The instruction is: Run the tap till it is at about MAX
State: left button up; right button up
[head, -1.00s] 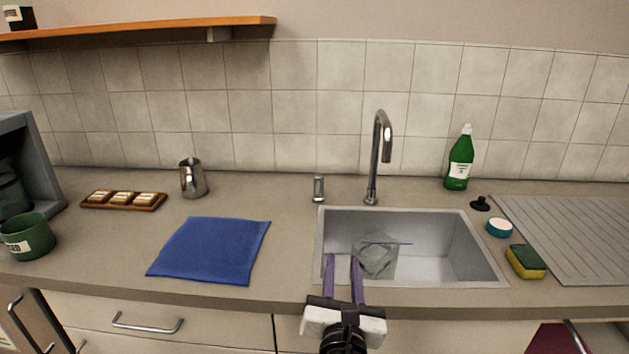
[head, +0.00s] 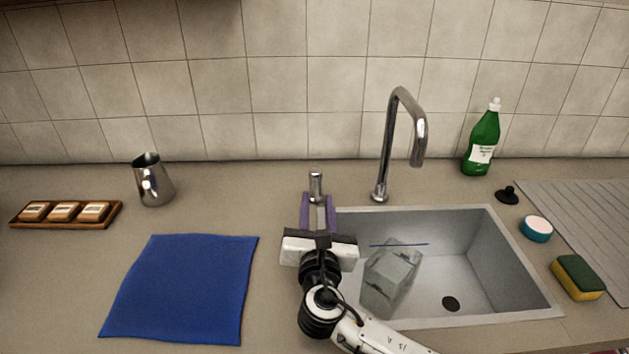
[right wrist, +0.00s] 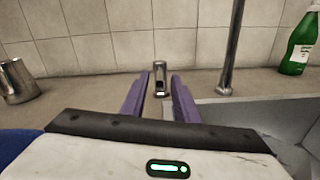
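The chrome tap spout (head: 390,140) curves over the back of the sink, and I see no stream under it. A short chrome tap lever (head: 316,186) stands left of it; it also shows in the right wrist view (right wrist: 160,76). A clear, see-through container (head: 390,280) sits in the sink, with a thin blue line across its top; any water level inside is hard to tell. My right gripper (head: 317,203) is open, its purple fingers pointing at the lever, one on either side of its line; contact cannot be told. My left gripper is not in view.
The sink (head: 475,225) has its drain at the lower right. A green bottle (head: 483,140), black plug (head: 507,195), blue-white tub (head: 536,229) and sponge (head: 578,278) stand to the right. A blue cloth (head: 185,290), metal jug (head: 154,180) and wooden tray (head: 112,216) lie left.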

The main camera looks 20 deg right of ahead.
aim_at(316, 177)
jog(key=x, duration=0.7)
jog(key=shift+f, duration=0.1)
grip_shut()
